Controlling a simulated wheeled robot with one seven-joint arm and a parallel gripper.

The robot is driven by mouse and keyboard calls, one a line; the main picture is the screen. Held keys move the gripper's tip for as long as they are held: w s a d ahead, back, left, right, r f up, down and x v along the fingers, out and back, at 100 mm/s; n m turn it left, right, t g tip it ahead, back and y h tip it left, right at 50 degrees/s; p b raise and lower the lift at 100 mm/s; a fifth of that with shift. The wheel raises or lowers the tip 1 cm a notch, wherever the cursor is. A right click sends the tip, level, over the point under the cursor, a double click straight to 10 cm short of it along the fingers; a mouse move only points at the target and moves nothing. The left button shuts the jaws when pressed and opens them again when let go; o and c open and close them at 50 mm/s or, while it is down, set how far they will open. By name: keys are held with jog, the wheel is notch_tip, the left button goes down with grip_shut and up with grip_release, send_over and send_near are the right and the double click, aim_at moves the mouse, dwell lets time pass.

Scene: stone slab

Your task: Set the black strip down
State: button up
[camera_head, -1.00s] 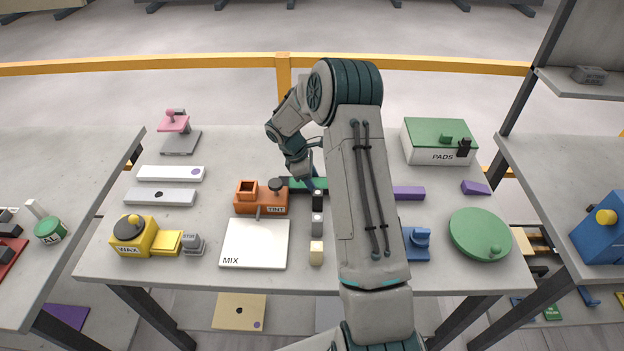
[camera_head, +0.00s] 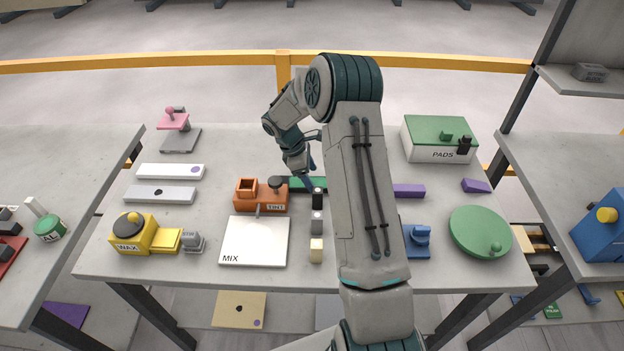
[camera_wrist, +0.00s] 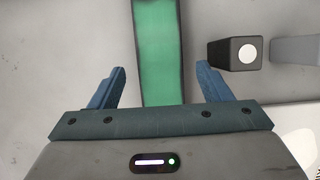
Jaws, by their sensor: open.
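My gripper (camera_head: 312,178) is open above the back middle of the slab. In the wrist view its two blue fingers (camera_wrist: 163,80) stand apart, with clear gaps on both sides of a dark-edged green strip (camera_wrist: 160,45). That strip (camera_head: 306,184) lies on the slab beside the orange TINT holder, its right part hidden by my arm. A small black block (camera_wrist: 235,53) with a white dot is right of the fingers; it also shows in the head view (camera_head: 318,197). I cannot make out a separate black strip.
The orange TINT holder (camera_head: 262,196) and the white MIX plate (camera_head: 254,242) are left of my gripper. A grey block (camera_head: 317,222) and a cream block (camera_head: 316,250) are in line in front of the black one. Purple strip (camera_head: 408,191) lies right of my arm.

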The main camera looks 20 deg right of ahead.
jog(key=s+a+r+m+t+b, duration=0.1)
jog(key=s+a+r, duration=0.15)
jog(key=r, duration=0.55)
jog(key=s+a+r+m+b, duration=0.1)
jog(key=s+a+r, duration=0.15)
jog(key=r, duration=0.55)
jog(key=s+a+r+m+t+y, duration=0.2)
jog(key=s+m, duration=0.3)
jog(key=s, duration=0.7)
jog(key=s+a+r+m+t+y, duration=0.2)
jog(key=s+m, duration=0.4)
jog(key=s, duration=0.7)
jog(key=shift+s+a+r, duration=0.3)
jog(key=shift+a+r, duration=0.4)
jog(key=shift+a, duration=0.05)
jog(key=shift+a, duration=0.1)
